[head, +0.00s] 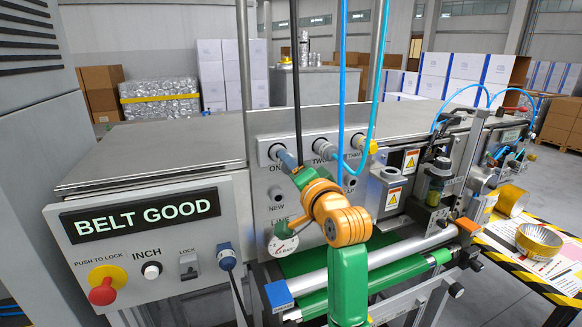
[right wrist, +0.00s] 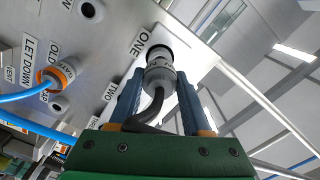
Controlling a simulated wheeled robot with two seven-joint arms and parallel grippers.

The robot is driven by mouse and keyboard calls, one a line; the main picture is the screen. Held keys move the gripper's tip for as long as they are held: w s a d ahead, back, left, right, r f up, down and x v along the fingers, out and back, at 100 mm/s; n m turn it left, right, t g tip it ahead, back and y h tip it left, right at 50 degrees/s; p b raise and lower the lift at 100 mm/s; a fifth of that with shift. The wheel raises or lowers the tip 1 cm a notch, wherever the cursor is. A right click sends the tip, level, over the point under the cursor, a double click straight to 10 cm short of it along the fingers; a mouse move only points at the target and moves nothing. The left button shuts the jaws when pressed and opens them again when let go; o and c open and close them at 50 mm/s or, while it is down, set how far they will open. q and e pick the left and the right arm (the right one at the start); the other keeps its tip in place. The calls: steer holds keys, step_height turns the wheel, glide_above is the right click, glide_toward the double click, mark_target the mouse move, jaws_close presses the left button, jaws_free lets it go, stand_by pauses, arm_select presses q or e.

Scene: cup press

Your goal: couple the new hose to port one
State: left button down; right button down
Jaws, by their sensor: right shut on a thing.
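Port one (right wrist: 158,52), marked ONE, is on the upper left of the grey port panel (head: 262,215). A grey hose coupling (right wrist: 160,76) with a black hose (right wrist: 150,108) is at its mouth, in line with it. Whether it is fully seated I cannot tell. My right gripper (right wrist: 158,90) is shut on the coupling, one blue-grey finger on each side. In the head view my right gripper (head: 285,158) reaches port one and partly hides it. The black hose (head: 295,80) hangs from above there. My left gripper is not in view.
A blue hose (head: 375,70) runs to a yellow collar (head: 371,147) at port three. Another blue hose (right wrist: 20,97) ends in an orange-ringed coupling (right wrist: 60,74). A gauge (head: 283,245) sits low on the panel. A roller (head: 400,253) and green belt lie in front.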

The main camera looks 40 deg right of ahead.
steer(key=shift+w+d, duration=0.1)
steer(key=shift+w, duration=0.15)
stand_by(0.4)
steer(key=shift+w, duration=0.35)
steer(key=shift+x, duration=0.95)
steer(key=shift+c, duration=1.4)
jaws_free()
